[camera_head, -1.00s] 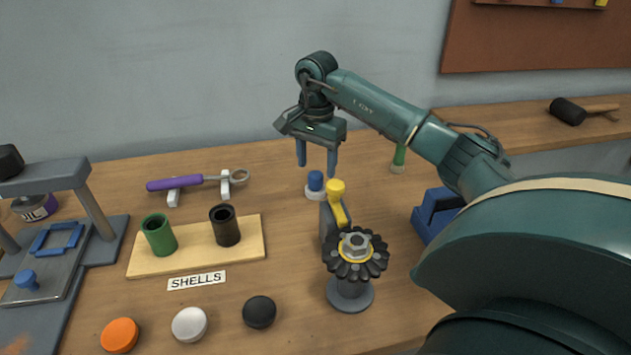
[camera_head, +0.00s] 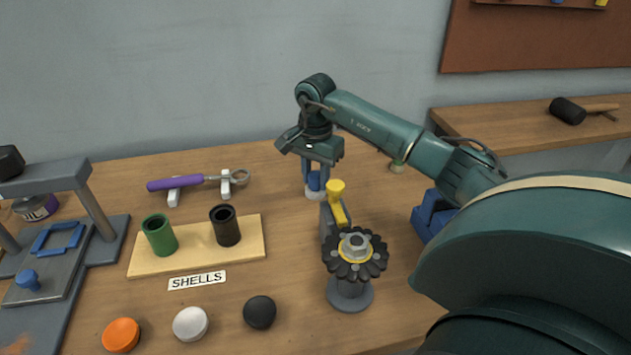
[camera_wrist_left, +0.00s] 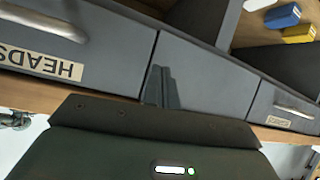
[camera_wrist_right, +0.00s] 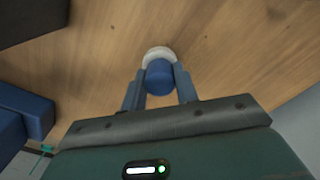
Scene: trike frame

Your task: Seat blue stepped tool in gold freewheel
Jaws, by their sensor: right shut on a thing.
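The blue stepped tool (camera_head: 314,182) stands upright in a white round holder (camera_head: 315,194) on the bench; it also shows in the right wrist view (camera_wrist_right: 159,78). My right gripper (camera_head: 316,180) has come down from above, its two fingers on either side of the tool and shut on it. The gold freewheel (camera_head: 355,254) is a black toothed sprocket with a gold ring and a grey hex piece at its centre. It sits on a grey stand nearer to me. My left gripper (camera_wrist_left: 162,86) shows only in the left wrist view, fingers together, by grey drawers.
A yellow-topped tool (camera_head: 337,200) on a grey bracket stands between the blue tool and the freewheel. A shells board (camera_head: 190,257) with green and black cups lies left. A blue block (camera_head: 433,215) is right. Orange, white and black discs lie in front.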

